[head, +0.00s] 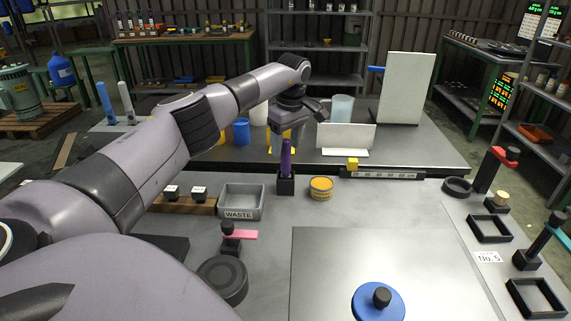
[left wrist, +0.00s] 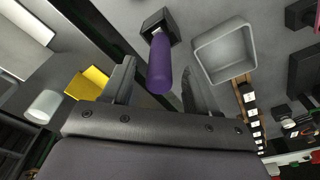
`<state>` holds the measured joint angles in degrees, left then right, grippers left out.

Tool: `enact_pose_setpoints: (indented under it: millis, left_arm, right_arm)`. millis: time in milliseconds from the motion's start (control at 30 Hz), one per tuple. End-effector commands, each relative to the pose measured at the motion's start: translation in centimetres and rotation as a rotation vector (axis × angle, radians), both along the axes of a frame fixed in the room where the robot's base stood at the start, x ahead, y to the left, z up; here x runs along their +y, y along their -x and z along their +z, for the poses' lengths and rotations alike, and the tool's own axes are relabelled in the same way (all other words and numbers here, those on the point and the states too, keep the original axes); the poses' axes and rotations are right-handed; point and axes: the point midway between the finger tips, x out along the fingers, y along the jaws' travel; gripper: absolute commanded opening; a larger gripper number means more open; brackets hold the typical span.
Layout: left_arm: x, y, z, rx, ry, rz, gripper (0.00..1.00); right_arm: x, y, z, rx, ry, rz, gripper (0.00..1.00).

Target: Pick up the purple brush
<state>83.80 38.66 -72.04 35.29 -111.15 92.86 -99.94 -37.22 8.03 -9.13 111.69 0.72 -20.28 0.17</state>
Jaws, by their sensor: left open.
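The purple brush (head: 286,160) stands upright in a small black holder (head: 286,186) near the middle of the table. In the left wrist view the purple handle (left wrist: 160,65) points towards the camera, and the black holder (left wrist: 160,24) is behind it. My left gripper (head: 287,138) is above the brush, pointing down. In the left wrist view its fingers (left wrist: 152,95) are open, with the handle's top end between them and a gap on the right side. Whether a finger touches the handle cannot be told. My right gripper is not seen.
A grey WASTE bin (head: 241,202) stands just left of the holder, and a yellow tin (head: 321,188) just right. A ruler with a yellow block (head: 352,164) lies behind. A metal plate with a blue disc (head: 379,302) lies in front.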

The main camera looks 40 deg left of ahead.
Motion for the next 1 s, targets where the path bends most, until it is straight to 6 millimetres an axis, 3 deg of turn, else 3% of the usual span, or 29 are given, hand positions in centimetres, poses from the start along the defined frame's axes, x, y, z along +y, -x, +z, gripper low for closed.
enact_pose_setpoints:
  millis: [200,467,500,667,700,1000]
  left_arm:
    - [0.3,0.0,-3.0,0.004,0.000,0.000,0.59]
    - [0.4,-0.1,-3.5,0.000,0.000,-0.001,0.59]
    - [0.4,-0.1,-3.5,0.000,0.000,-0.001,0.56]
    - [0.4,-0.1,-3.4,0.000,0.000,-0.001,0.04]
    - [0.4,-0.1,-3.4,0.000,0.000,-0.001,0.00]
    - [0.4,-0.1,-3.0,-0.001,0.000,0.000,0.00]
  right_arm:
    - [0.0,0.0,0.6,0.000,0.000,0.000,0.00]
    - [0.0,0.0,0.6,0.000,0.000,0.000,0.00]
    - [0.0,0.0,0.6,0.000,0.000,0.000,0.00]
    - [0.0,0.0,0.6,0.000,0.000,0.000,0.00]
    - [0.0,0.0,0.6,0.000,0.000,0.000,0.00]
    - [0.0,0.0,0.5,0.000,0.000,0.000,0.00]
